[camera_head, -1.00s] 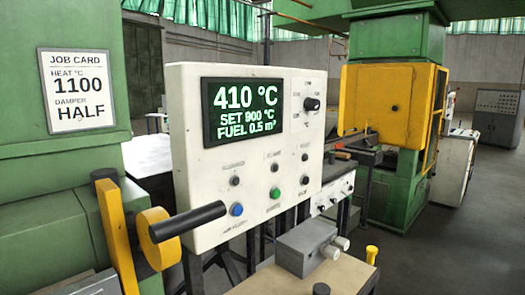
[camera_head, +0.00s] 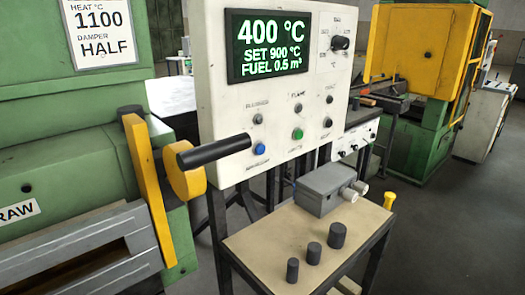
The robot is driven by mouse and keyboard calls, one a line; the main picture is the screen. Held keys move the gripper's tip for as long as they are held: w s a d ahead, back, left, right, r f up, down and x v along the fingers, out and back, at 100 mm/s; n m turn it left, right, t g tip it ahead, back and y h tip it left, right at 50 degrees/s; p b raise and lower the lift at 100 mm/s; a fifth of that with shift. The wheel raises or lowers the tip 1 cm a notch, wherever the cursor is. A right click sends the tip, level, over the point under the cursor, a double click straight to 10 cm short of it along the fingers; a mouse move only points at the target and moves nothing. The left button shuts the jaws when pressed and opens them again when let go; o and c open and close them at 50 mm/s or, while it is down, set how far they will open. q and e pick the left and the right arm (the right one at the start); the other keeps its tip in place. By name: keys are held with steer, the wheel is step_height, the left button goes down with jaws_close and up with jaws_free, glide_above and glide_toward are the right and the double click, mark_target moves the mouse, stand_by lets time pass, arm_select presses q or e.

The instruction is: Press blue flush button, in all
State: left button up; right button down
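A blue button (camera_head: 260,151) sits at the lower left of a white control panel (camera_head: 225,110). A green button (camera_head: 297,134) and a dark button (camera_head: 327,123) lie in the same row to its right. The small label under the blue button is too small to read surely. The panel's display (camera_head: 268,46) reads 400 °C, SET 900 °C, FUEL 0.5 m³. A black handle (camera_head: 213,150) on a yellow hub stands left of the blue button and does not cover it. Neither of my grippers is in view.
A green furnace body (camera_head: 85,112) with a yellow lever (camera_head: 147,185) stands at the left. A small table (camera_head: 260,240) in front holds a grey box (camera_head: 322,190) and several dark cylinders. A job card (camera_head: 98,32) reads 1100, HALF. Open floor lies at the right.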

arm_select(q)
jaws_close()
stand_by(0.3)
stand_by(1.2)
